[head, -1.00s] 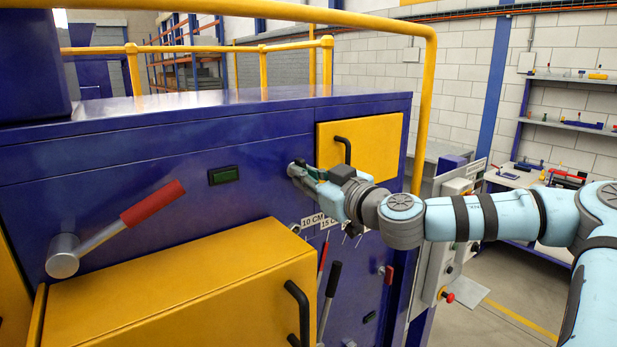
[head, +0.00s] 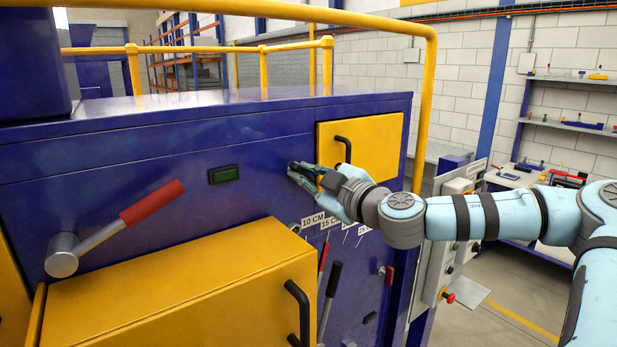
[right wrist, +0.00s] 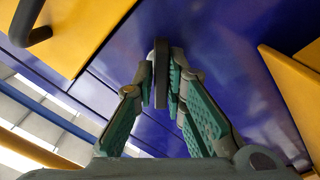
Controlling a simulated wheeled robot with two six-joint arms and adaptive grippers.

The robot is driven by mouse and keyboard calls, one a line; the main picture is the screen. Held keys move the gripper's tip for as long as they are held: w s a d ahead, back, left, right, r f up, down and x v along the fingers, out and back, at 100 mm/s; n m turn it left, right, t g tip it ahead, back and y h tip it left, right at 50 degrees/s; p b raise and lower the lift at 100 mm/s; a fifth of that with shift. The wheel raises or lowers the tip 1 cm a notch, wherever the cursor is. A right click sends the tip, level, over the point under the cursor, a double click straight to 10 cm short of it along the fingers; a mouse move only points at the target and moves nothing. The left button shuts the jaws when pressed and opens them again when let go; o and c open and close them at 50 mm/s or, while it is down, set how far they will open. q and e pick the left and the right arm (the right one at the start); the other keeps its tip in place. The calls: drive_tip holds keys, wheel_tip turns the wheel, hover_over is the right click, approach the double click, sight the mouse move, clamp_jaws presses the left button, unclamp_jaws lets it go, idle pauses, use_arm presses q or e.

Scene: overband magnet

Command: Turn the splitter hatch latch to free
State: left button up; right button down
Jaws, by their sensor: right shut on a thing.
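The latch (right wrist: 161,75) is a narrow grey bar on the blue machine wall, seen between my fingers in the right wrist view. My right gripper (right wrist: 163,85) is shut on it, with a green-lined finger on either side. In the head view my right gripper (head: 303,174) is at the blue wall, just left of the small yellow hatch (head: 372,143) with a black handle. There the fingers mostly hide the latch, so I cannot read its angle. My left gripper is not in view.
A large yellow door (head: 190,290) with a black handle juts out below left. A red-gripped lever (head: 125,222) sticks out at the left. More levers (head: 330,285) stand below my gripper. A yellow rail (head: 427,110) runs down near my right arm.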

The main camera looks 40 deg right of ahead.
drive_tip(key=shift+d+r+n, duration=0.15)
drive_tip(key=shift+r+n, duration=0.1)
drive_tip(key=shift+n, duration=0.65)
drive_tip(key=shift+n+b, duration=0.4)
drive_tip(key=shift+n, duration=2.5)
drive_tip(key=c, duration=1.5)
unclamp_jaws()
drive_tip(key=shift+c, duration=0.2)
drive_tip(key=shift+a, duration=0.2)
drive_tip(key=shift+a+f, duration=0.1)
drive_tip(key=shift+f, duration=0.2)
